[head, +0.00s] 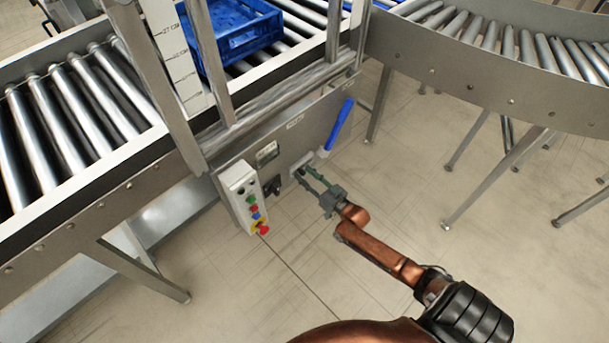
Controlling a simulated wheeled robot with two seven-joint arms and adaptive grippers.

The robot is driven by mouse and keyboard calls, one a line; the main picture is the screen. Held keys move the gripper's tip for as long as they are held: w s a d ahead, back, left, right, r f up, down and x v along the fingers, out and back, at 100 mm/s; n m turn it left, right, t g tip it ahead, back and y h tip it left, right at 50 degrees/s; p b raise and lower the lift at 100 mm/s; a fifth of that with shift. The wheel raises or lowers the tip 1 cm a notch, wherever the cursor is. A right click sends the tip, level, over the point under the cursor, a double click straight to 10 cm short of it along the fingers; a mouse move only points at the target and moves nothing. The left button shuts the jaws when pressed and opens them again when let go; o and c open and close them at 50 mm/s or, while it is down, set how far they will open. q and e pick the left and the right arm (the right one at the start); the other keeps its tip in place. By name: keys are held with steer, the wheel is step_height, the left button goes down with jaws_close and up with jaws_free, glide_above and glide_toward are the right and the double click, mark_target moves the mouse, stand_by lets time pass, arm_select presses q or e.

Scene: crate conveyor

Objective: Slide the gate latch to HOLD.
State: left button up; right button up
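My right gripper (306,176) reaches in from the lower right to the grey side panel of the conveyor. Its two greenish fingers are apart, with a gap between them. The tips are at a small light-grey plate (298,167) with a dark part on it, probably the gate latch. The fingers partly cover this plate, and I cannot tell whether they touch the dark part. The latch position and any HOLD label are too small to read. My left gripper is not in view.
A control box (243,197) with coloured buttons and a red stop knob is left of the gripper. A black knob (272,187) sits between them. A blue lever (340,124) slants up at the right. A blue crate (229,45) rests on the rollers above.

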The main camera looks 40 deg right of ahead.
steer(key=shift+c, duration=0.6)
jaws_close()
steer(key=shift+w, duration=0.1)
